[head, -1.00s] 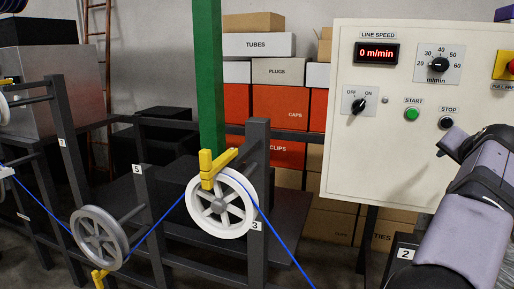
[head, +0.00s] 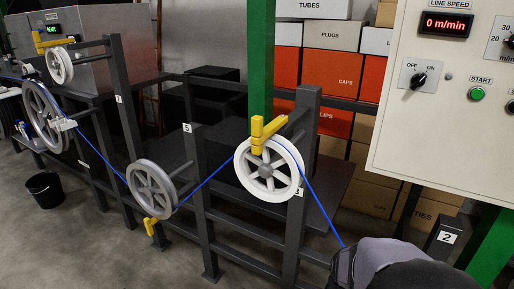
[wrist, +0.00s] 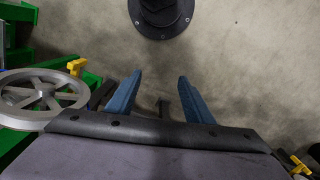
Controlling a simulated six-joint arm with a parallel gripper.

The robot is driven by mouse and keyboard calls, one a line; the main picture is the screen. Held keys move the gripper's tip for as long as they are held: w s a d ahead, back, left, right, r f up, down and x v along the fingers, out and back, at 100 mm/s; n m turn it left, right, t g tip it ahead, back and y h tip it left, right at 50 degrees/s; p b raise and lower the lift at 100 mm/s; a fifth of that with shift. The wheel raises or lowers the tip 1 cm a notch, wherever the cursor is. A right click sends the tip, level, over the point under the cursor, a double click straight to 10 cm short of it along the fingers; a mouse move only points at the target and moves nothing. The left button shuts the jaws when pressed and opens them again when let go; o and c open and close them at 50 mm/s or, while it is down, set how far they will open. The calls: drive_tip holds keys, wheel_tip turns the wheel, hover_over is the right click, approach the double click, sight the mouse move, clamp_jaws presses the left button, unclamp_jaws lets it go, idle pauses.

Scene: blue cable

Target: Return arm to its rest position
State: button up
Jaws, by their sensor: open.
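My gripper (wrist: 160,76) shows in the wrist view with its two blue fingers apart and nothing between them. Concrete floor (wrist: 235,75) shows beyond the fingers. In the head view my arm fills the lower right corner, and its fingers cannot be made out there. The blue cable (head: 323,215) runs over the white pulley (head: 245,172) on post 3, under the grey pulley (head: 137,177), and up to the large wheel (head: 32,110) at left. A grey spoked wheel (wrist: 40,94) lies left of the fingers in the wrist view.
The control panel (head: 440,125) stands at the right, reading 0 m/min. Dark frame posts (head: 201,215) and a green column (head: 261,60) stand in the middle. A black bucket (head: 45,190) is on the floor at left. Floor at the lower left is clear.

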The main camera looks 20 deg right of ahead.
drive_tip(key=w+a+r+n+p, duration=0.1)
drive_tip(key=w+a+r+n, duration=0.2)
drive_tip(key=a, duration=0.7)
drive_tip(key=n, duration=0.2)
drive_tip(key=shift+a+n+t, duration=0.25)
drive_tip(key=shift+n+t, duration=0.05)
drive_tip(key=shift+c, duration=0.5)
idle(1.0)
